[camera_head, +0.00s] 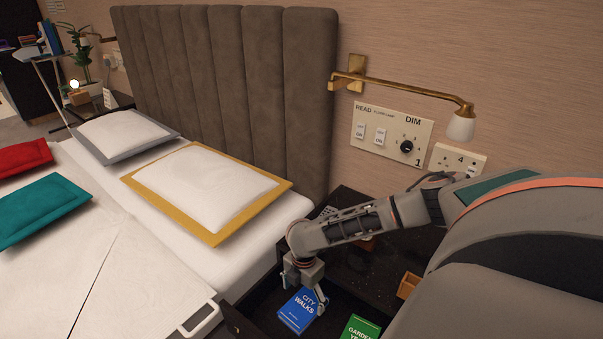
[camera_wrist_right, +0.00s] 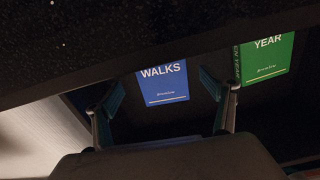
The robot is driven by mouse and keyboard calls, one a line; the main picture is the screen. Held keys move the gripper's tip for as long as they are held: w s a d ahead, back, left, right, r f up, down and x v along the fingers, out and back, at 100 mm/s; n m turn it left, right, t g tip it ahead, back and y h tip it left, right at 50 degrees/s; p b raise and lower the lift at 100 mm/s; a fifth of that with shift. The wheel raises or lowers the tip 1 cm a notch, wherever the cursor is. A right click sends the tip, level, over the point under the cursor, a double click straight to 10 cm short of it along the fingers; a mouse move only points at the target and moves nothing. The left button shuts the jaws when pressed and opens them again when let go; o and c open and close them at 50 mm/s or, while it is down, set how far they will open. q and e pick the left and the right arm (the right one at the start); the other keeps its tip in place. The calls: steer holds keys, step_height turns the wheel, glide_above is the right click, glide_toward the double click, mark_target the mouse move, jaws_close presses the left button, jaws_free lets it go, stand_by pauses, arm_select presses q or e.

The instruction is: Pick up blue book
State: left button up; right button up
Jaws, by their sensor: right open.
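The blue book (camera_head: 297,311), titled "City Walks", lies in a dark open drawer or shelf space below the black bedside top. My right gripper (camera_head: 304,290) reaches down over its upper part. In the right wrist view the blue book (camera_wrist_right: 163,84) shows between the two spread fingers of my right gripper (camera_wrist_right: 165,110), which is open and holds nothing. The book's upper part is hidden there by a dark edge. I cannot tell whether the fingers touch it. My left gripper is not in view.
A green book (camera_head: 360,329) lies to the right of the blue one and also shows in the right wrist view (camera_wrist_right: 268,62). The black bedside top (camera_head: 385,262) is close above. The bed (camera_head: 235,270) stands at left. A small wooden box (camera_head: 408,285) is at right.

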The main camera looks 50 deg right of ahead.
mark_target(304, 306)
steer(key=f, duration=0.2)
steer(key=f+b, duration=0.1)
steer(key=shift+s+f, duration=0.2)
steer(key=shift+s, duration=0.1)
steer(key=shift+w+f, duration=0.15)
steer(key=shift+f, duration=0.4)
steer(key=shift+r, duration=0.2)
steer(key=c, duration=1.2)
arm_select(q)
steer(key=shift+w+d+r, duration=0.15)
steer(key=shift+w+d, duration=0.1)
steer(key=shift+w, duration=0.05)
arm_select(e)
steer(key=shift+c, duration=0.7)
